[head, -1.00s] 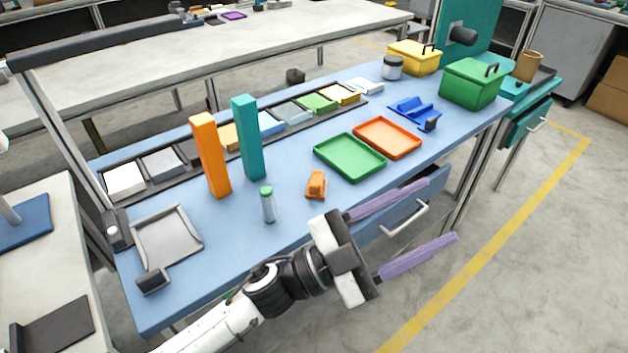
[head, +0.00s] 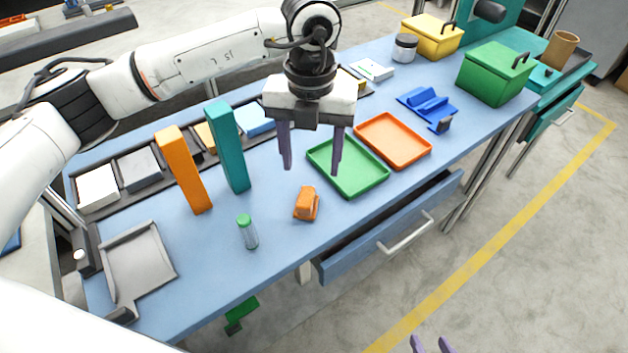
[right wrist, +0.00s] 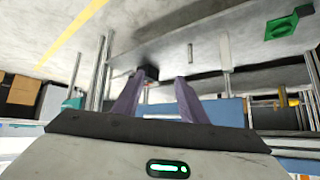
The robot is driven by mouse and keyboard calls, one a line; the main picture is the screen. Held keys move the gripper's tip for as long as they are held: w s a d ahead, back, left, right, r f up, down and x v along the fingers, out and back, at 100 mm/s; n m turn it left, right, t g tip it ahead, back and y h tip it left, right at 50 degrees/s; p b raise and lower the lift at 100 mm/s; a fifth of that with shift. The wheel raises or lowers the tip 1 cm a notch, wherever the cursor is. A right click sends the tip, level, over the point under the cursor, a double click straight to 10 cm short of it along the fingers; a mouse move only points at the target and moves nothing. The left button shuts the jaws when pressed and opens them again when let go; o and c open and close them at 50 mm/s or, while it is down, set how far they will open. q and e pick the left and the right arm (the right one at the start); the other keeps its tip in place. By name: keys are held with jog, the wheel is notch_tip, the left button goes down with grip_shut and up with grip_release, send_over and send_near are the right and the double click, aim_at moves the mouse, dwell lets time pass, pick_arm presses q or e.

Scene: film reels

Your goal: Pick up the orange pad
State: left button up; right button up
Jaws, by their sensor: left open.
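My left gripper (head: 311,168) hangs fingers down above the table, to the right of the pad, open and empty. My right gripper shows only as fingertips (head: 431,345) at the bottom edge of the head view. In the right wrist view its two purple fingers (right wrist: 160,77) stand apart with nothing between them.
The tall orange block (head: 184,172) and teal block (head: 228,150) stand before the rack (head: 110,208). A green-capped bottle (head: 248,232), a small orange object (head: 306,203), a green tray (head: 350,192) and an orange tray (head: 425,156) are on the table. A drawer (head: 350,262) stands open.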

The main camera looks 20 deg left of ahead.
aim_at(306, 196)
pick_arm(q)
jog(key=f, duration=0.2)
jog(key=s+f, duration=0.1)
jog(key=shift+f, duration=0.75)
jog(key=f, duration=0.1)
jog(key=f+p, duration=0.1)
jog(key=f, duration=0.2)
jog(key=shift+s+a+f, duration=0.15)
jog(key=shift+s+a, duration=0.15)
jog(key=shift+s, duration=0.1)
jog(key=shift+w+f, duration=0.1)
jog(key=shift+f, duration=0.25)
jog(key=c, duration=1.2)
pick_arm(e)
jog(key=s, duration=0.3)
jog(key=shift+s+g, duration=0.15)
jog(key=shift+g, duration=0.15)
pick_arm(q)
jog(key=shift+r, duration=0.15)
jog(key=shift+c, duration=0.2)
notch_tip(306, 196, up, 10)
jog(key=shift+f+b, duration=0.1)
jog(key=shift+b, duration=0.2)
pick_arm(e)
jog(key=shift+f, duration=0.55)
